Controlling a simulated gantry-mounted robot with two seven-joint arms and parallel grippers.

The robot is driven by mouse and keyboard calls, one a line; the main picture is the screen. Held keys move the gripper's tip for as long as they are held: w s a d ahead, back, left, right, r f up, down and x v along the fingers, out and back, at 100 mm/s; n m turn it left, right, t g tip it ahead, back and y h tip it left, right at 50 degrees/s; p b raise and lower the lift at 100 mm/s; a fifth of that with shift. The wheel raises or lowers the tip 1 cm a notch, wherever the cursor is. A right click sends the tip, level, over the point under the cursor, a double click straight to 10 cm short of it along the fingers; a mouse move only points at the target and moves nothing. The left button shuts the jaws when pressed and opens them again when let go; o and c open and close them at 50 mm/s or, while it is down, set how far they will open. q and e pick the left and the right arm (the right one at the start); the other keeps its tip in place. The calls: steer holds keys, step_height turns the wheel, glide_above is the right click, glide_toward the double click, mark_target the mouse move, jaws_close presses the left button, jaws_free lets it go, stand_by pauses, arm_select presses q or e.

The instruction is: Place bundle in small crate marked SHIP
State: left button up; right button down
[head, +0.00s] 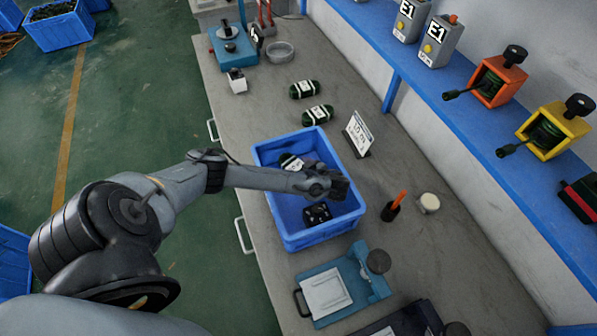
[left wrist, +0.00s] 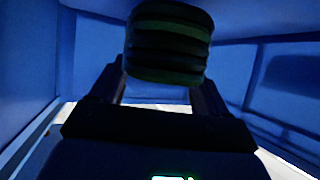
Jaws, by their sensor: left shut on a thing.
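My left arm reaches over a blue crate (head: 296,239) on the bench, and my left gripper (head: 339,188) is at its right side. In the left wrist view the gripper (left wrist: 160,92) is shut on a dark green, ribbed bundle (left wrist: 168,40), with blue walls around it. The held bundle cannot be made out in the head view. A dark green bundle with a white label (head: 291,162) lies in the crate, partly behind my arm. A black item with white marks (head: 317,213) shows low in the crate; I cannot tell what it is. My right gripper is not in view.
Two green bundles (head: 304,89) (head: 317,115) lie beyond the crate. A white card (head: 358,133) stands at its right; its text is unclear. A blue fixture (head: 345,284) is in front. An orange-handled tool (head: 396,204) and a white cup (head: 428,203) stand right.

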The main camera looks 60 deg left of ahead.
arm_select(q)
steer(key=shift+f, duration=0.95)
steer(key=shift+f, duration=0.15)
steer(key=o, duration=1.2)
steer(key=shift+d+r, duration=0.15)
steer(key=shift+r, duration=0.1)
steer(key=p+v, duration=0.1)
steer(key=v, duration=0.4)
steer(key=shift+w+d+r, duration=0.1)
steer(key=shift+d+r, duration=0.2)
steer(key=shift+w+d+r, duration=0.1)
steer(key=shift+d+r, duration=0.1)
steer(key=shift+d, duration=0.45)
